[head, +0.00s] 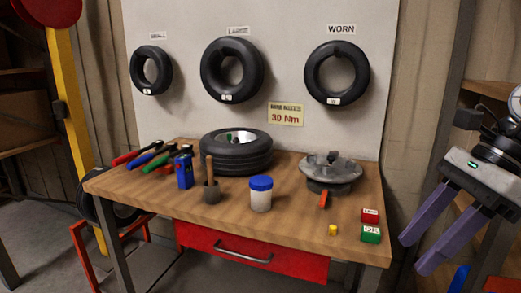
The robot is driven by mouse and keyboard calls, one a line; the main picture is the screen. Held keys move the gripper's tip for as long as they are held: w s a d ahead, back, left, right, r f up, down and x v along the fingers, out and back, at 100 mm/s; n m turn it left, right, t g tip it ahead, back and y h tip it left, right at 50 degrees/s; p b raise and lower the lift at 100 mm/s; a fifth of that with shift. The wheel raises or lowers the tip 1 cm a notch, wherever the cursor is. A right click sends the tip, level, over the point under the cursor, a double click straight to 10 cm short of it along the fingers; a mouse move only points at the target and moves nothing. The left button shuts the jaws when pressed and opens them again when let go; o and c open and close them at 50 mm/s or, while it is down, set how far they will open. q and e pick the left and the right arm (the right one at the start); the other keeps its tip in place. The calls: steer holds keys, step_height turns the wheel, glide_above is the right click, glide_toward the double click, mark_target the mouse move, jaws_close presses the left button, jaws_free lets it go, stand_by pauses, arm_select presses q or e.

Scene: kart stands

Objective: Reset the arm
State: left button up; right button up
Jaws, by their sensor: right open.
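My right gripper (422,243) is at the right edge of the head view, with two purple fingers pointing down and left. The fingers are apart and nothing shows between them. It hangs in the air off the right end of the wooden workbench (290,218), clear of everything on it. My left gripper is not in view.
On the bench are a tire (236,160), a blue-lidded jar (261,198), a round metal part (330,170), a mallet (210,190), pliers (145,156) and red and green boxes (370,225). Three tires hang behind. Metal shelving (450,100) stands at right, near my right arm.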

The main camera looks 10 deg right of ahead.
steer(key=w+d+f+m+t, duration=0.15)
steer(key=f+m+t, duration=0.55)
steer(key=f+m, duration=0.75)
steer(key=w+d+f+m+t, duration=0.15)
steer(key=f+m+t, duration=0.75)
steer(key=m, duration=0.9)
steer(key=s+a+f+m+g+h, duration=0.1)
steer(key=s+a+f+m+g, duration=0.3)
steer(key=s+a+f+m, duration=0.3)
steer(key=s+a+f+m+g+h+p, duration=0.1)
steer(key=s+a+f+m+g, duration=0.3)
steer(key=f, duration=0.9)
steer(key=s+a+m+h, duration=0.1)
steer(key=s+a+m, duration=0.2)
steer(key=a+m, duration=0.2)
steer(key=shift+a+f, duration=0.15)
steer(key=shift+a, duration=0.65)
